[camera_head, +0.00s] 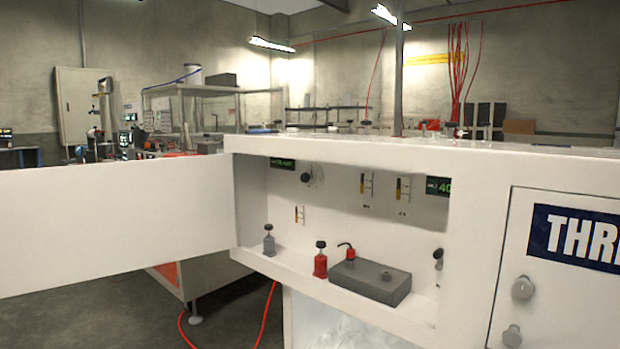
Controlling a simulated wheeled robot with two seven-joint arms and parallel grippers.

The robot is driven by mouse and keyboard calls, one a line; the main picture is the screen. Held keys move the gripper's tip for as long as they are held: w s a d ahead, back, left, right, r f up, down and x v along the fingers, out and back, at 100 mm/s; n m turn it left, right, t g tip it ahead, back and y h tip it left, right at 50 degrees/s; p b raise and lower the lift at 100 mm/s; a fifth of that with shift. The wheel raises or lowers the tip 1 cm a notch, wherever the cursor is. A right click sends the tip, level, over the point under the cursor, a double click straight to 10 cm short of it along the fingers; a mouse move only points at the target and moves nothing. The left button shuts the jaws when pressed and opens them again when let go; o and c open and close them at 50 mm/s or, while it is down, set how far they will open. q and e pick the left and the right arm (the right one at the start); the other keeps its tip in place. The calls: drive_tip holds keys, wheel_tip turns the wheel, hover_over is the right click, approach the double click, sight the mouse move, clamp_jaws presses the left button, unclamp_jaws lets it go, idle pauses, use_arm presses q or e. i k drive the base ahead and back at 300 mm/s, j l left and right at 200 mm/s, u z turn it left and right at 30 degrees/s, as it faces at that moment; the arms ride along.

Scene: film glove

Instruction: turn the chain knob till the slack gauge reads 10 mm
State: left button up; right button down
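An open cabinet bay (390,240) shows at the middle right. A small green-lit display (283,163) is at its upper left; its digits are too small to read surely. A black knob (306,177) on a pale round plate sits just right of it. Another display (438,187) at the right shows "40", partly cut off by the bay's edge. A dark knob (438,255) is partly hidden at the right edge. I cannot tell which knob is the chain knob or which readout is the slack gauge. Neither of my grippers is in view.
A white door (110,220) stands open to the left. On the bay's ledge are a grey bottle (269,242), a red bottle (320,263) and a grey block (371,282) with a red spout. A closed panel (560,290) with two round knobs is at right.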

sight(305, 177)
drive_tip(key=j+z, duration=0.1)
drive_tip(key=z, duration=0.7)
drive_tip(key=j+z, duration=1)
drive_tip(key=j, duration=0.25)
drive_tip(key=k+l, duration=0.05)
